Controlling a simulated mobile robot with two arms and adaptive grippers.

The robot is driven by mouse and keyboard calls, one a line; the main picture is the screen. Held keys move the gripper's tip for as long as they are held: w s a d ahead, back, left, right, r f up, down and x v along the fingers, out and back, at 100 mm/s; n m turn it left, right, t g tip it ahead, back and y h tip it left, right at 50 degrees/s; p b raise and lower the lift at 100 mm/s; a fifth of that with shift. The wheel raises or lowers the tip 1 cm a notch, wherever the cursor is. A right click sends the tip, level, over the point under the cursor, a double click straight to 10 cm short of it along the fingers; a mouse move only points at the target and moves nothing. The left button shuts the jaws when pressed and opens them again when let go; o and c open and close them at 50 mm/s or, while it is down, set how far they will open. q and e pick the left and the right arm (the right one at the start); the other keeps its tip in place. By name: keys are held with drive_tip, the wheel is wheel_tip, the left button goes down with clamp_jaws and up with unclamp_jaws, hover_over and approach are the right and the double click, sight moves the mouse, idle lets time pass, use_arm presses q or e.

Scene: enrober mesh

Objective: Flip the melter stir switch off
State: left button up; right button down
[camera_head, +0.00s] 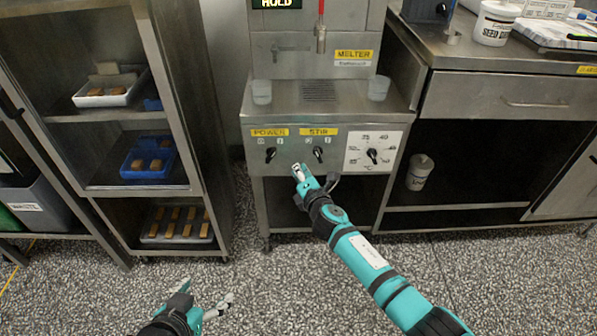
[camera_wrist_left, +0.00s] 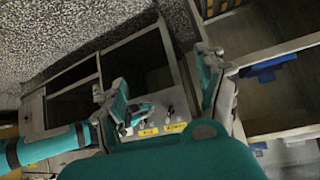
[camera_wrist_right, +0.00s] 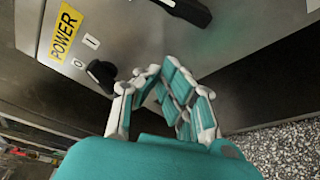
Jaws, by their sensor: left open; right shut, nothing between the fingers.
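The melter (camera_head: 290,195) is a steel machine with two black switches on its front. The stir switch (camera_head: 318,153) is under the yellow STIR label (camera_head: 318,132); its exact setting is too small to tell. The power switch (camera_head: 270,154) is to its left and also shows in the right wrist view (camera_wrist_right: 102,75). My right gripper (camera_head: 299,170) is shut and empty, just below and left of the stir switch, apparently apart from it. In the right wrist view a black handle (camera_wrist_right: 188,10) is cut by the top edge. My left gripper (camera_head: 207,294) is open and empty, low over the floor.
A temperature dial (camera_head: 373,156) is right of the stir switch. Two cups (camera_head: 262,92) (camera_head: 379,88) stand on the melter's ledge. A shelf rack (camera_head: 120,185) with trays is at left, a steel counter (camera_head: 470,60) at right. Free floor lies in front.

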drive_tip(key=shift+s+a, duration=0.2)
drive_tip(key=shift+a, duration=0.1)
use_arm(q)
drive_tip(key=s+a+f+g+p, duration=0.1)
drive_tip(key=s+g+p, duration=0.1)
drive_tip(key=s, duration=0.3)
drive_tip(key=s+a+f+g+y+p, duration=0.1)
drive_tip(key=s+a+g, duration=0.1)
drive_tip(key=s, duration=0.3)
drive_tip(key=shift+a+f+g+p, duration=0.3)
drive_tip(key=shift+g+p, duration=0.1)
drive_tip(key=shift+g, duration=0.5)
use_arm(e)
drive_tip(key=v, duration=0.9)
drive_tip(key=shift+s+d+f, duration=0.25)
drive_tip(key=shift+d, duration=0.1)
